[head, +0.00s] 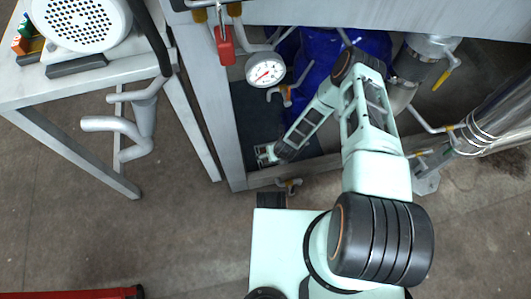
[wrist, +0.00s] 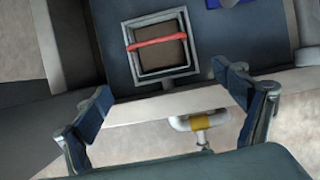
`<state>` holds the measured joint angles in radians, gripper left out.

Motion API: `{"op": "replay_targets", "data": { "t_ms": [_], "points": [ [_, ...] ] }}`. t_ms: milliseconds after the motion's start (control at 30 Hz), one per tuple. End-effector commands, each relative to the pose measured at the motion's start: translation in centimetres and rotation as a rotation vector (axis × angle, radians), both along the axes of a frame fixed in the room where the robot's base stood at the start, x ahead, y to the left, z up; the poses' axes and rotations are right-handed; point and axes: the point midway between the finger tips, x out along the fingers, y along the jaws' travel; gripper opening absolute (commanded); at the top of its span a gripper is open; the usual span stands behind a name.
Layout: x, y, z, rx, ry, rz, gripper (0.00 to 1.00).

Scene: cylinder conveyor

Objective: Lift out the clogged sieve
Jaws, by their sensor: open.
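The sieve appears in the wrist view as a square, pale metal frame (wrist: 140,68) with a dull brown fill (wrist: 163,55). A red bar handle (wrist: 158,42) crosses its top. It sits in a dark blue-grey surface (wrist: 118,60), near that surface's edge. My gripper (wrist: 169,93) is open and empty, its two dark fingers spread wide. The sieve lies beyond the fingertips, roughly centred between them, and nothing touches it. In the head view my gripper (head: 277,153) is small, at the end of my arm beside the frame's lower rail; its finger details are unclear there.
A pipe with a yellow band (wrist: 203,122) lies in front of the edge. In the head view, a metal frame post (head: 212,110), a pressure gauge (head: 265,70), a red padlock (head: 224,46) and blue sheeting (head: 320,60) surround my arm. A motor table (head: 80,78) stands left.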

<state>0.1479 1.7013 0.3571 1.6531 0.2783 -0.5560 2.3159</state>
Motion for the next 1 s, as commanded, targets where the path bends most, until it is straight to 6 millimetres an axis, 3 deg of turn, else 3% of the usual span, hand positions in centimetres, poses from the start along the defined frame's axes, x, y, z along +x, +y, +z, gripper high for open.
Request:
{"op": "replay_targets", "data": {
  "t_ms": [267, 700, 1000],
  "points": [
    [1.1, -0.5, -1.2, -0.009, -0.028, -0.037, 0.90],
    [3.7, 0.4, -8.3, -0.010, -0.027, -0.033, 0.90],
    [4.7, 0.6, -10.4, -0.010, -0.027, -0.033, 0.90]
  ]
}}
